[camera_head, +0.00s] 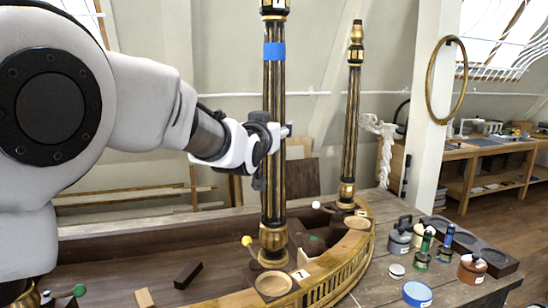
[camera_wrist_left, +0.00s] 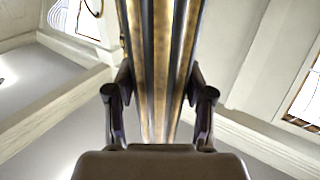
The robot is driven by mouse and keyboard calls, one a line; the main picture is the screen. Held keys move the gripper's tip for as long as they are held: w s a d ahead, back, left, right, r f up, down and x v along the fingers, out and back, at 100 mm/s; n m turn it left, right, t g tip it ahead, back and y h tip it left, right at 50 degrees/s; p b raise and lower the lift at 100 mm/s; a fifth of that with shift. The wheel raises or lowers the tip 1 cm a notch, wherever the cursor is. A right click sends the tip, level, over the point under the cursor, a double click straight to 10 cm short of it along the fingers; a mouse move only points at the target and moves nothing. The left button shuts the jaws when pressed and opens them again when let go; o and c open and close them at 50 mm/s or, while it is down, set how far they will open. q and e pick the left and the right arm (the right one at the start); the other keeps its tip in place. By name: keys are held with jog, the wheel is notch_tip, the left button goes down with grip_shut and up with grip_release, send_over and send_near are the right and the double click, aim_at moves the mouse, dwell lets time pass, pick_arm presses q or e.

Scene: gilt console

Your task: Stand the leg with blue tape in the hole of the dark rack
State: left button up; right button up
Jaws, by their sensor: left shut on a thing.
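The leg with blue tape (camera_head: 274,95) is a tall black and gold fluted column, upright, its top cut off by the head view's upper edge. Its blue tape band (camera_head: 274,51) sits near the top. My left gripper (camera_head: 270,150) is shut around the shaft at mid-height. In the left wrist view the leg (camera_wrist_left: 160,70) runs between the two fingers. The gold foot of the leg is at the curved gilt console (camera_head: 330,277), beside a round pad; I cannot tell if it touches. A dark tray with round recesses (camera_head: 507,266), perhaps the dark rack, lies at right. My right gripper is not in view.
A second black and gold leg (camera_head: 350,130) stands upright on the console further back. Small jars and pots, including a grey one (camera_head: 399,240) and a blue-topped one (camera_head: 417,294), stand on the table at right. A dark block (camera_head: 188,275) lies left of the held leg.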

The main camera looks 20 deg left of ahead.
aim_at(270, 98)
pick_arm(q)
jog(key=shift+w+r, duration=0.1)
jog(key=shift+r, duration=0.65)
jog(key=shift+r+p, duration=1.75)
jog(key=shift+r, duration=0.8)
